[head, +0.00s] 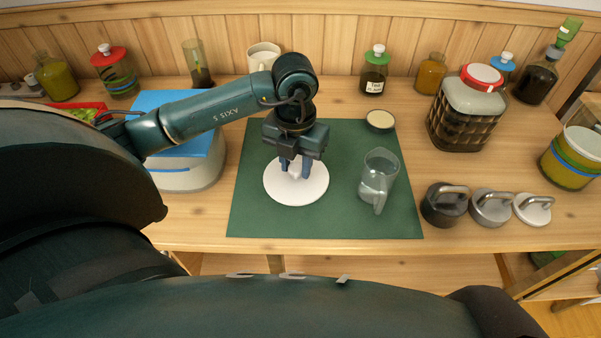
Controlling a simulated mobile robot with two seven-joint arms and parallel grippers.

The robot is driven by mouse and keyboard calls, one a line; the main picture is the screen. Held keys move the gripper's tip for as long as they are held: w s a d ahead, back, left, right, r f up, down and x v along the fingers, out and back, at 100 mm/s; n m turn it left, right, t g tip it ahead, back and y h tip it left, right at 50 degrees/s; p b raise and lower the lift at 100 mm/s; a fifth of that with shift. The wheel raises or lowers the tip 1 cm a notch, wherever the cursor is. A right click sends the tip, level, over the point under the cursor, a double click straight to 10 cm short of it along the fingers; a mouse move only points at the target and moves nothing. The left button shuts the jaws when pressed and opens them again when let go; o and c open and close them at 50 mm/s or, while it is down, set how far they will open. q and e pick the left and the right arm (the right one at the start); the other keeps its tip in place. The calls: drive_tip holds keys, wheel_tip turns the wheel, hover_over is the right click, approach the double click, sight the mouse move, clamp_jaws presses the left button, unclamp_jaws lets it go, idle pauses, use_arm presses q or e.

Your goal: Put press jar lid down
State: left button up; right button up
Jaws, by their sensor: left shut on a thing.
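A round white lid (296,194) is over the left part of the green mat (330,221). My left gripper (294,172) points down from above and is shut on the white knob at the lid's middle. The lid looks level. I cannot tell whether its underside touches the mat or is slightly above it. The gripper fingers hide part of the knob. My right gripper is not in view.
A clear pitcher (378,180) stands on the mat to the right of the lid, with a small round dish (380,121) behind it. Several weights stand right of the mat. A large red-lidded jar (468,110) is at back right. The mat's front edge is clear.

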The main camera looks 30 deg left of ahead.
sight(297, 177)
use_arm(q)
wheel_tip(297, 177, down, 4)
drive_tip(key=shift+f, duration=0.25)
drive_tip(key=shift+f, duration=0.25)
drive_tip(key=o, duration=0.9)
drive_tip(key=shift+r, duration=0.1)
drive_tip(key=shift+o, duration=0.2)
drive_tip(key=shift+r, duration=0.25)
wheel_tip(297, 177, up, 12)
drive_tip(key=shift+f, duration=0.1)
